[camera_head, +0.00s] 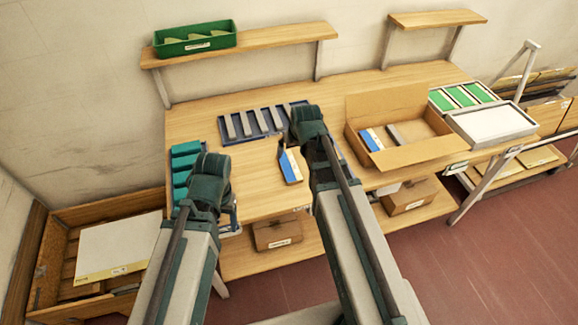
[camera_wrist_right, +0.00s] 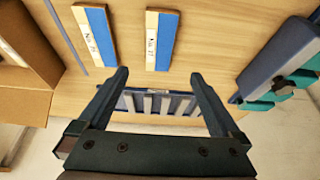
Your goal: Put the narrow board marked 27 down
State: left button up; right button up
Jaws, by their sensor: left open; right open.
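The board marked 27 (camera_wrist_right: 162,40), blue with a white labelled strip, lies on the bench in the right wrist view. In the head view a blue-and-white board (camera_head: 290,166) shows just left of my right arm; its label is unreadable there. My right gripper (camera_wrist_right: 158,76) is open, its fingertips either side of the near end of board 27 in the picture, with nothing held. In the head view my right gripper (camera_head: 307,122) hides its own fingertips. A similar board (camera_wrist_right: 97,36) lies beside board 27. My left gripper (camera_head: 211,166) is open over the bench's left part.
A blue slotted rack (camera_head: 263,121) stands at the back of the bench, also in the right wrist view (camera_wrist_right: 160,103). An open cardboard box (camera_head: 405,150) holding boards stands right. Teal blocks (camera_head: 184,150) are left.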

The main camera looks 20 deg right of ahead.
jog(key=b, duration=0.8)
send_over(289, 166)
jog(key=s, duration=0.3)
jog(key=f, duration=0.8)
jog(key=shift+w, duration=0.25)
jog(key=b+x, duration=0.4)
jog(key=shift+s+d+f, duration=0.1)
jog(key=shift+s+f, duration=0.1)
jog(key=shift+f, duration=0.05)
jog(key=shift+w+f+b, duration=0.25)
jog(key=shift+f+b, duration=0.2)
jog(key=shift+f, duration=0.05)
jog(key=shift+r, duration=0.15)
jog(key=c, duration=1.5)
jog(key=shift+o, duration=0.2)
jog(key=shift+r, duration=0.1)
